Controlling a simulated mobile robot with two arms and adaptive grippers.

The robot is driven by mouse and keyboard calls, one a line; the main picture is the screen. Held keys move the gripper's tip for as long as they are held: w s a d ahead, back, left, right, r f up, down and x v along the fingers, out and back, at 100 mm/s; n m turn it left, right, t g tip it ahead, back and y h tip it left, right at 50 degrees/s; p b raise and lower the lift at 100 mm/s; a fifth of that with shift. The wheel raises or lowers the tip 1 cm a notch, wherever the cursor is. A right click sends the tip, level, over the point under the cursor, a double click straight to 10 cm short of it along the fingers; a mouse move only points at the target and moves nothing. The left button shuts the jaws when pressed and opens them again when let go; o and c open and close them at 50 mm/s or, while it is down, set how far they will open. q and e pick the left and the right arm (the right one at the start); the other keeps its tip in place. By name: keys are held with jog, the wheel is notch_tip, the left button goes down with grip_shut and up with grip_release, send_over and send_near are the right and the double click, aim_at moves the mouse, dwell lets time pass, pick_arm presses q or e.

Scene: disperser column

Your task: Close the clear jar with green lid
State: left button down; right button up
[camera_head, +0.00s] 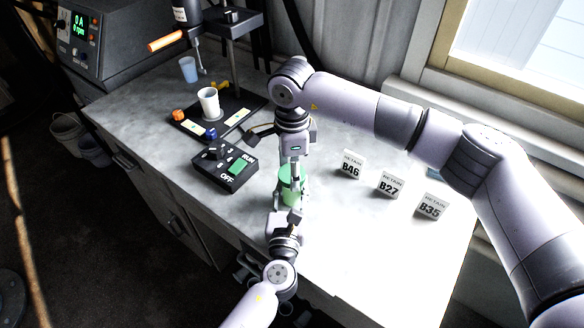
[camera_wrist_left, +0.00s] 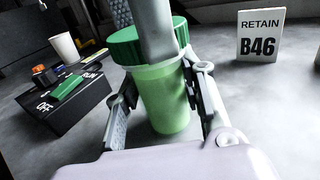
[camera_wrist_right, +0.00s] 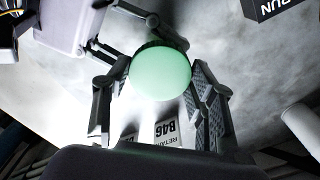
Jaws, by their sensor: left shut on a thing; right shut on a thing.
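The clear jar with green contents (camera_wrist_left: 165,100) stands upright on the bench; it also shows in the head view (camera_head: 291,196). My left gripper (camera_wrist_left: 163,100) is shut on the jar's sides. The green lid (camera_wrist_left: 126,47) sits at the jar's mouth, directly over it. Whether it is fully seated cannot be told. My right gripper (camera_head: 293,173) comes down from above and is shut on the lid. In the right wrist view the round lid top (camera_wrist_right: 161,73) lies between its fingers. A right finger hides part of the lid in the left wrist view.
A black control box (camera_head: 225,167) stands left of the jar. Behind it is a stand base (camera_head: 185,121) with a white cup (camera_head: 209,100). Tent cards B46 (camera_head: 351,164), B27 (camera_head: 391,184) and B35 (camera_head: 432,205) stand to the right. The front right bench is clear.

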jog(key=m, duration=1)
jog(key=o, duration=1.3)
jog(key=shift+c, duration=0.2)
jog(key=shift+r, duration=0.1)
jog(key=shift+r, duration=2.15)
jog(key=shift+c, duration=0.2)
